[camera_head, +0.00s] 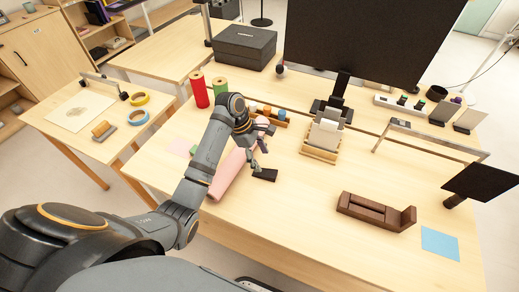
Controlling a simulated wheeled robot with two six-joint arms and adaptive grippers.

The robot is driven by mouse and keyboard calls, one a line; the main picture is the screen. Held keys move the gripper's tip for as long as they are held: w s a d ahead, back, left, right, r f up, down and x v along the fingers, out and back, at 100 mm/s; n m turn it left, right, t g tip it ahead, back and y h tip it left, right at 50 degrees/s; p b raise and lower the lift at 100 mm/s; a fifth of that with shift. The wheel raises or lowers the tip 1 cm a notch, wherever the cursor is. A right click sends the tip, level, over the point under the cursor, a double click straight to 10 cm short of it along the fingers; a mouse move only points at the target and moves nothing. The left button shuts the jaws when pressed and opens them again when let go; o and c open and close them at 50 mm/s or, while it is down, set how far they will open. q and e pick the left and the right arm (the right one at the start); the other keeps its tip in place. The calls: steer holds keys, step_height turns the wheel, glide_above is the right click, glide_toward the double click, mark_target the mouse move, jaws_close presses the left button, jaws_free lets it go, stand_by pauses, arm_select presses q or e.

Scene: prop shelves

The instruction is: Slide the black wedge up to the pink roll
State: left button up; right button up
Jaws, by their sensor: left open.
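The black wedge (265,175) is a small dark block lying on the light wooden table (320,220), near the table's middle left. The pink roll (227,175) lies on the table just left of the wedge, slanting from lower left to upper right, partly hidden behind my left arm. A narrow gap seems to separate them. My left gripper (257,158) is open, pointing down just above and behind the wedge; whether it touches the wedge cannot be told. My right gripper does not show.
A red spool (199,90) and green spool (220,90) stand behind my left arm. A wooden card holder (322,143) and a monitor (360,40) are behind right. A dark brown wooden block (375,212) lies right, beside a blue sheet (440,243). The front middle is clear.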

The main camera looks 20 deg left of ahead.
mark_target(266, 172)
arm_select(q)
steer(key=x, duration=0.4)
steer(key=shift+w+f, duration=0.15)
steer(key=shift+w, duration=0.1)
steer(key=x, duration=0.4)
steer(key=shift+d+f, duration=0.1)
steer(key=shift+f, duration=0.25)
steer(key=shift+c, duration=0.4)
steer(key=c, duration=1)
steer(key=o, duration=0.5)
steer(key=c, duration=0.5)
steer(key=shift+w+a+p, duration=0.2)
steer(key=shift+a+p, duration=0.25)
steer(key=shift+a, duration=0.45)
steer(key=shift+w+a+m+g, duration=0.15)
steer(key=shift+a+m, duration=0.1)
steer(key=shift+a, duration=0.35)
steer(key=shift+w+a+m+g, duration=0.15)
steer(key=shift+a+m, duration=0.1)
steer(key=shift+a, duration=0.3)
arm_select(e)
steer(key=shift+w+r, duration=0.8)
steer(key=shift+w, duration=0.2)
